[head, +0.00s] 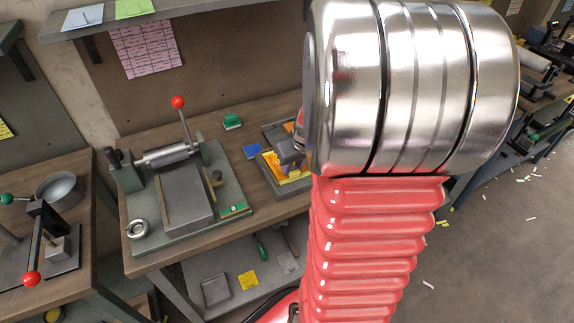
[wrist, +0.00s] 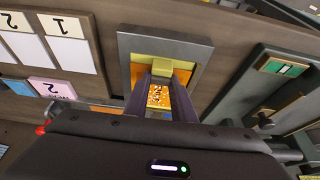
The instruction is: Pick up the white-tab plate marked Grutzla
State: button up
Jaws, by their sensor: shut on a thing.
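My gripper (wrist: 160,97) is shut on an orange plate (wrist: 157,94) with pale markings, too small to read as a name. The plate sits between the dark fingers, over a grey-framed tray (wrist: 205,50) with an orange inside. A yellow block (wrist: 176,68) lies just beyond the fingertips; I cannot tell whether it is part of the plate. I see no clear white tab on the plate. In the head view my gripper (head: 291,152) is at the tray (head: 268,172) on the bench, with yellow and orange pieces, partly hidden by my arm.
A press with a roller (head: 168,155) and red-knobbed lever stands left of the tray. A blue piece (head: 252,151) and a green block (head: 232,121) lie nearby.

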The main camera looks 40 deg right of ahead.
jog(key=shift+r, duration=0.15)
notch_tip(320, 180, up, 10)
jog(key=shift+f, duration=0.15)
grip_shut()
dwell(0.4)
